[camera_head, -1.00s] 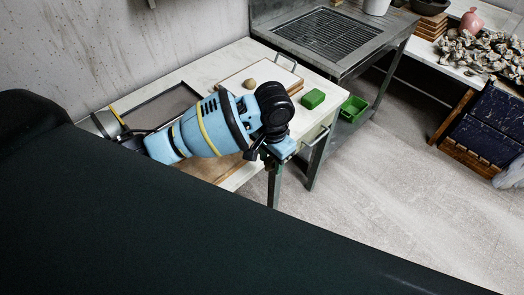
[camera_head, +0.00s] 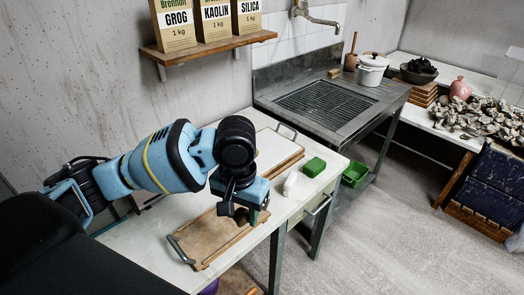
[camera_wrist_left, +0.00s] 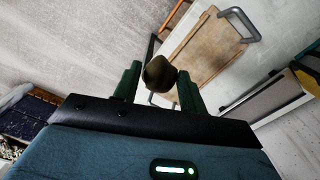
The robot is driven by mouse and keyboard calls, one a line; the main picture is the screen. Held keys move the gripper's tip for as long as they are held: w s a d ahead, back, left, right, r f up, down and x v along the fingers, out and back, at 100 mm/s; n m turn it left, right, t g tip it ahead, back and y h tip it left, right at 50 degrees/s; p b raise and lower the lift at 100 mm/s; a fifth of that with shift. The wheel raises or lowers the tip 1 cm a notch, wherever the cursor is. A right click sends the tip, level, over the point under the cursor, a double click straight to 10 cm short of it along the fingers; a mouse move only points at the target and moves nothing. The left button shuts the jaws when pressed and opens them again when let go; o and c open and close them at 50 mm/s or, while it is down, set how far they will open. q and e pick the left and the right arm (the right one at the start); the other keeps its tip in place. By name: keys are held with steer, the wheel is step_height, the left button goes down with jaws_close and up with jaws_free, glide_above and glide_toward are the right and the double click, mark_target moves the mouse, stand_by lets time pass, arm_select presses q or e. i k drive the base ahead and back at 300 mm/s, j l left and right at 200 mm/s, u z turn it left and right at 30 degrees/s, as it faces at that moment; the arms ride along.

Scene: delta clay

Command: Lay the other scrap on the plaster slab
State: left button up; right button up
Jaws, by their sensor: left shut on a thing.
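My left gripper (camera_head: 243,213) is shut on a clay scrap (camera_wrist_left: 160,73), a rounded brown lump that shows between the two green fingers in the left wrist view. In the head view it hangs over the right part of a tan wooden board (camera_head: 200,238) with a metal handle; the board also shows in the left wrist view (camera_wrist_left: 212,48). The pale plaster slab (camera_head: 276,147) lies behind the gripper, partly hidden by my wrist. No scrap shows on its visible part. My right gripper is not in view.
A white object (camera_head: 290,184) and a green block (camera_head: 314,166) sit right of the slab, near the table's edge. The sink (camera_head: 330,104) stands behind. A green bin (camera_head: 355,174) is below, right of the table. Bags stand on a wall shelf (camera_head: 205,45).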

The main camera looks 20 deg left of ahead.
mark_target(271, 144)
steer(key=i+l+u, duration=0.35)
steer(key=i, duration=0.25)
steer(key=i+l+u, duration=0.65)
steer(key=i+l, duration=0.35)
